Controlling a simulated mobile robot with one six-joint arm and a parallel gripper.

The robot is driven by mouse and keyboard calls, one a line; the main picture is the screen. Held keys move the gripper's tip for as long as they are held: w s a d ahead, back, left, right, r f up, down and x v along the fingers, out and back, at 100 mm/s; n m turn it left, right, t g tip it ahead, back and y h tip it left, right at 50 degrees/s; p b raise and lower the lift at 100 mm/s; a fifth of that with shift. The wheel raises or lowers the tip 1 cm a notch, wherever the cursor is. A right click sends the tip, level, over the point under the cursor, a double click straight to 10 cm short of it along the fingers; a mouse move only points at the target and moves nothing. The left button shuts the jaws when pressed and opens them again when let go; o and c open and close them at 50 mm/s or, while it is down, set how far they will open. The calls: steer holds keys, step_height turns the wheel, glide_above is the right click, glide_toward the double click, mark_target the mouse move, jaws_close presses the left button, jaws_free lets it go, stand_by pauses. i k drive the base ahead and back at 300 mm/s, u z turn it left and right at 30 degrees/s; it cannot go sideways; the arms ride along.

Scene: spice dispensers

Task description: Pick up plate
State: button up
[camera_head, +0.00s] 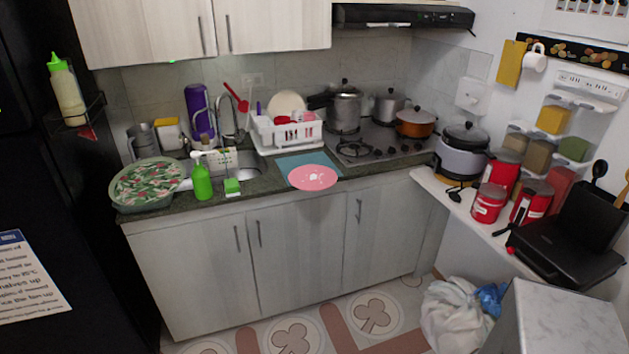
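A pink round plate (313,178) with a small pale mark in its middle lies at the front edge of the dark counter. It rests over a blue-grey mat (296,160), and its near rim reaches the counter's front edge. A second, cream plate (286,103) stands upright in the white dish rack (285,130) behind. My gripper is not in view.
A green bottle (202,178) and a green-and-white sponge box (232,187) stand left of the pink plate. A large patterned tray (147,183) fills the counter's left end. The stove (370,146) with pots is behind right. Floor before the cabinets is mostly clear.

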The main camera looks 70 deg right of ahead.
mark_target(308, 177)
steer(key=z, duration=0.05)
steer(key=i, duration=0.9)
steer(key=u, duration=0.05)
